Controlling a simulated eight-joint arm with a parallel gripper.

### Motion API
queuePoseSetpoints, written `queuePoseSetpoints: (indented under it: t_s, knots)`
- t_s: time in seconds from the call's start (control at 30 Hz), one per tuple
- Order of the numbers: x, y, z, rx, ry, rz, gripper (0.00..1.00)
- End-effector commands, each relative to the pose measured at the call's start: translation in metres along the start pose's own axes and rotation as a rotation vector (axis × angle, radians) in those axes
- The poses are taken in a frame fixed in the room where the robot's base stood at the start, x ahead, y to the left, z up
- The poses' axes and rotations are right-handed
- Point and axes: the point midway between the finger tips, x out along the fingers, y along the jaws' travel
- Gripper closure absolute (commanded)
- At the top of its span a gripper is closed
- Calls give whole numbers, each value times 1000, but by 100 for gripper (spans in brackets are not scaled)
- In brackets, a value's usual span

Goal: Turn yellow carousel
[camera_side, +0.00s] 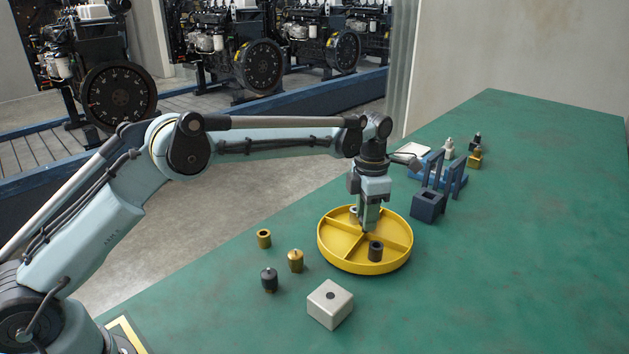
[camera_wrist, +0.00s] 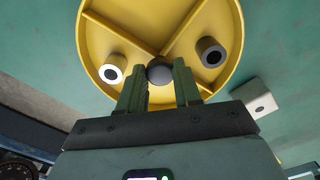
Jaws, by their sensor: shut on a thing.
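The yellow carousel (camera_side: 334,255) is a round tray with dividers on the green bench. It fills the upper part of the wrist view (camera_wrist: 219,15). My gripper (camera_side: 367,228) points down over its middle. In the wrist view my gripper (camera_wrist: 159,84) has its fingers closed around a dark round knob (camera_wrist: 159,70) where the dividers meet. A dark hollow cylinder (camera_side: 376,251) stands in the front compartment. A pale hollow cylinder (camera_side: 353,211) stands in a rear one, partly hidden by my gripper. The wrist view shows two ringed cylinders, on the left (camera_wrist: 112,69) and right (camera_wrist: 211,53).
A brass ring (camera_side: 264,239), a brass part (camera_side: 295,261), a black part (camera_side: 269,280) and a pale block with a hole (camera_side: 330,304) stand left and in front of the carousel. A blue fixture (camera_side: 428,206) stands close on the right. The right front bench is clear.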

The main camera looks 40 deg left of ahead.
Motion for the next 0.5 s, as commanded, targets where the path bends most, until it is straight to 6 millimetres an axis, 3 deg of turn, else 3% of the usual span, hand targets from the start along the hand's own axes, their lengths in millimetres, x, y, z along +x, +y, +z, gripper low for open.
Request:
queuePoseSetpoints:
  t_s: [0.5]
  knots:
    - [0, 1, -1, -175, 5, 0, 100]
